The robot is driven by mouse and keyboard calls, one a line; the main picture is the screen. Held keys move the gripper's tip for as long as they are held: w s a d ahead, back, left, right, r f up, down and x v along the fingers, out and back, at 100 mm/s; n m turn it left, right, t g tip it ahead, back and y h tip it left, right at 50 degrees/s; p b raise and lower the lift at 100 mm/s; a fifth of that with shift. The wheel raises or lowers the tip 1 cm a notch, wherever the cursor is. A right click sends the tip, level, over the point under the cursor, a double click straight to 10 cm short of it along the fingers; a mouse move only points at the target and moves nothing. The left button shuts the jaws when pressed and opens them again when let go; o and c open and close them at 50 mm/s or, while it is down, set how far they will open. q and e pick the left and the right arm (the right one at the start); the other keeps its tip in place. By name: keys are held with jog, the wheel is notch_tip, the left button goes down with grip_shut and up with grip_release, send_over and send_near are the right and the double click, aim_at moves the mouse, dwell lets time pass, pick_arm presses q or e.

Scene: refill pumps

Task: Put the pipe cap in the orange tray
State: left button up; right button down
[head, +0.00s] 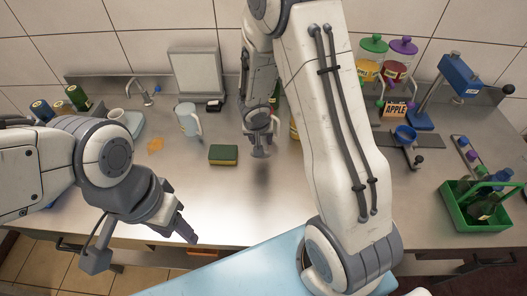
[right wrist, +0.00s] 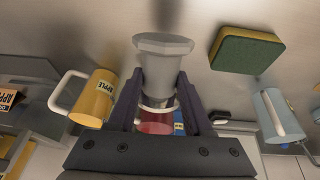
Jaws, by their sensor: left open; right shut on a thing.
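My right gripper (head: 260,140) points down over the middle of the counter. In the right wrist view it (right wrist: 158,88) is shut on a pale grey flanged piece (right wrist: 163,46), which looks like the pipe cap; its wide rim sticks out beyond the fingertips. In the head view the piece is small and partly hidden by the gripper. My left gripper (head: 183,228) is open and empty above the counter's front edge, at the left. A small flat orange thing (head: 155,145) lies at the left of the counter; I cannot tell whether it is the orange tray.
A green-and-yellow sponge (head: 223,155) and a pale blue mug (head: 188,120) stand left of my right gripper. A yellow mug (right wrist: 95,98) is near it. A green crate with bottles (head: 482,207) is at the right. The counter's front middle is clear.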

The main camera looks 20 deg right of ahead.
notch_tip(320, 180, down, 4)
jog(key=shift+r+b, duration=0.15)
jog(key=shift+b, duration=0.75)
jog(key=c, duration=0.7)
grip_release()
jog(key=o, duration=0.4)
